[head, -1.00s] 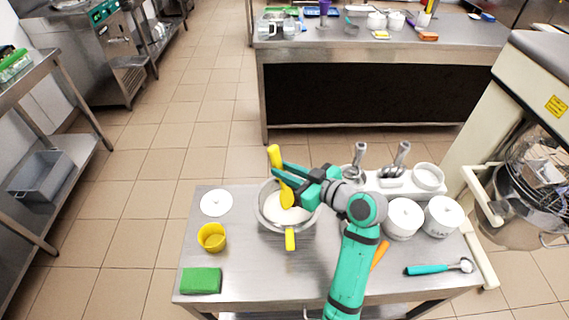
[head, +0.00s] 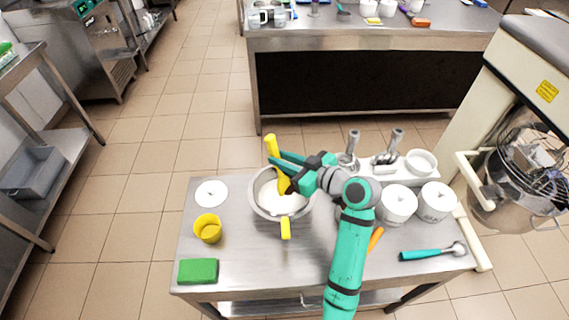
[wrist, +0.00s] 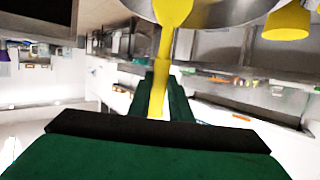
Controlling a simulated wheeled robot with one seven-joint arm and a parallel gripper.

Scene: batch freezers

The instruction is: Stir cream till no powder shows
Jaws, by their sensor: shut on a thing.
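A steel bowl (head: 259,205) with a yellow handle (head: 285,229) stands on the steel table. White cream (head: 280,204) lies in it; whether powder shows on it is too small to tell. My gripper (head: 278,172) is over the bowl, shut on a yellow spatula (head: 271,146). The spatula is tilted, its upper end above the jaws and its lower part inside the bowl. In the wrist view the spatula (wrist: 165,60) runs between the green fingers, and the bowl's rim shows behind it.
On the table are a yellow cup (head: 208,229), a white disc (head: 211,193), a green sponge (head: 198,271), two white lidded tubs (head: 397,203) and a teal-handled scoop (head: 433,253). A white holder (head: 385,170) stands behind.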

